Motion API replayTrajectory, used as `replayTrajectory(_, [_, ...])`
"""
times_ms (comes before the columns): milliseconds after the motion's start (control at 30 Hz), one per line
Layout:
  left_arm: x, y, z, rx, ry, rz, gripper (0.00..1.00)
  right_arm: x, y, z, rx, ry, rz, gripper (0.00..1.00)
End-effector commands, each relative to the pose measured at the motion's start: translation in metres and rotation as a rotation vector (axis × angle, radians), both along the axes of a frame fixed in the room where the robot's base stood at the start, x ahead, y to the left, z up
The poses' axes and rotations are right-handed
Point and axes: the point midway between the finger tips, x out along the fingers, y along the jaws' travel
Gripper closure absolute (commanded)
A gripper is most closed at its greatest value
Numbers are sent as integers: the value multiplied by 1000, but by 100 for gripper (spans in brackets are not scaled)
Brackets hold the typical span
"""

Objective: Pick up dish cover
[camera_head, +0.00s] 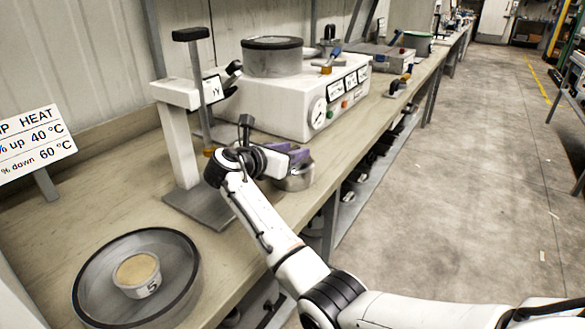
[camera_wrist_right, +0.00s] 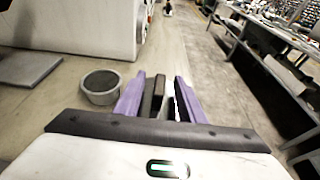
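I cannot tell for sure which item is the dish cover. A round dark-rimmed vessel (camera_head: 84,293), see-through or grey, surrounds a small cup marked 5 (camera_head: 136,270) on the bench at front left. A small round metal vessel (camera_head: 299,180) stands near the bench edge, partly hidden by my right gripper (camera_head: 288,154). In the right wrist view, a grey open-topped round vessel (camera_wrist_right: 101,88) stands just left of the purple fingers. My right gripper also shows there (camera_wrist_right: 160,98), with its fingers apart and nothing clearly held. My left gripper is out of view.
A stand (camera_head: 178,145) on a grey base plate (camera_head: 185,207) is behind my right arm. A white instrument box (camera_head: 285,105) carries a dark-topped drum (camera_head: 272,58). A heat sign (camera_head: 35,142) stands at left. The aisle floor (camera_head: 480,170) is clear.

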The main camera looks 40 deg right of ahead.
Motion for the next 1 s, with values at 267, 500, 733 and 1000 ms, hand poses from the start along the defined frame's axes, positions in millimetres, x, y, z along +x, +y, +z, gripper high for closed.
replayTrajectory(267, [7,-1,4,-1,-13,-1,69,3,-6,-2,1,0,1,64])
replayTrajectory(500, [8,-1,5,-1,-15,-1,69,2,-6,-2,1,0,1,98])
replayTrajectory(733, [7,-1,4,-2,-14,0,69,2,-5,-2,0,-1,1,100])
replayTrajectory(1000, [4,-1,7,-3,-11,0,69,3,-5,22,0,-7,0,100])
